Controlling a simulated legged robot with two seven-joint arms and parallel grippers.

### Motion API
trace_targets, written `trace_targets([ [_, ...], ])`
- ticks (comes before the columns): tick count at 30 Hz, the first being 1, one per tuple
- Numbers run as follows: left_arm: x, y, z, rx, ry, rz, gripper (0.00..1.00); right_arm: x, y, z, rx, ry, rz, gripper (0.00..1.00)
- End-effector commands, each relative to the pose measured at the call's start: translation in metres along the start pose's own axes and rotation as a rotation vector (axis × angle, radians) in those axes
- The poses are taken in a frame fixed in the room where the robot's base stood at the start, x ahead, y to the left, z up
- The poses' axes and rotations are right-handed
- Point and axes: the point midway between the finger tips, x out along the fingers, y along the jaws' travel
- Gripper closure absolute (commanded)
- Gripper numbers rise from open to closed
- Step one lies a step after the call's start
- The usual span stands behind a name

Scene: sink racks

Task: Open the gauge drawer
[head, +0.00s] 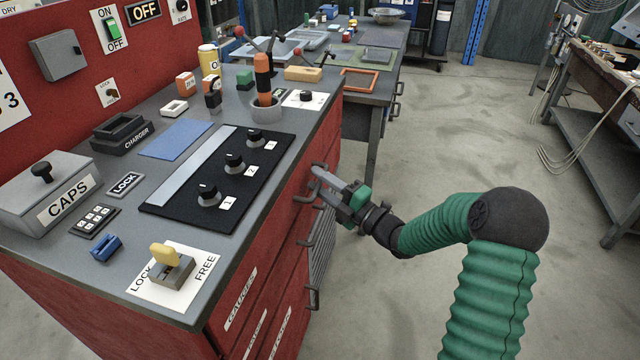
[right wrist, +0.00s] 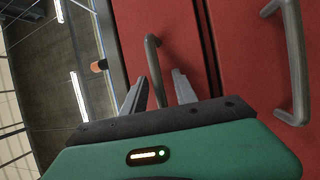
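The gauge drawer (head: 240,298) is in the red cabinet's front, just under the counter edge, with a white GAUGE label in the head view. Its front looks flush with the cabinet. My right gripper (head: 326,180) is beside the grey bar handles on that front, pointing at the cabinet. In the right wrist view its two fingers (right wrist: 158,92) are apart, with a grey handle (right wrist: 153,58) showing between them. I cannot tell if they touch it, or for certain which drawer that handle belongs to. My left gripper is not in view.
Other drawer handles (head: 313,298) stick out lower on the cabinet front, and another handle (right wrist: 292,60) is at right in the wrist view. The counter holds a lock/free switch (head: 172,266) and a knob panel (head: 222,182).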

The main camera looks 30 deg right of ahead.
Motion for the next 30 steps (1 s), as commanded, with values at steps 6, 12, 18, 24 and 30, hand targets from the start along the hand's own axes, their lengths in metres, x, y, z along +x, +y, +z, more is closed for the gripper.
trace_targets([
  [6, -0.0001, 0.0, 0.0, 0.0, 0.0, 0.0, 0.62, 0.0, -0.0002, 0.0009, 0.001, -0.001, 0.0, 0.66],
  [12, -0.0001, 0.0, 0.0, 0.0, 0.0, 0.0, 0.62, -0.0003, -0.0004, 0.001, 0.001, -0.001, 0.0, 0.92],
  [18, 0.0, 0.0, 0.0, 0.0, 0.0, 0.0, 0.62, -0.0003, -0.0012, 0.0006, 0.002, 0.0, -0.002, 1.0],
  [24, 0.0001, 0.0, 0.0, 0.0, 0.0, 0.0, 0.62, -0.0004, -0.0021, 0.0001, 0.003, 0.0, -0.004, 1.0],
  [30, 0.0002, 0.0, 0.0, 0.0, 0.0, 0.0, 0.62, -0.0006, -0.003, -0.0003, 0.003, 0.001, -0.006, 1.0],
])
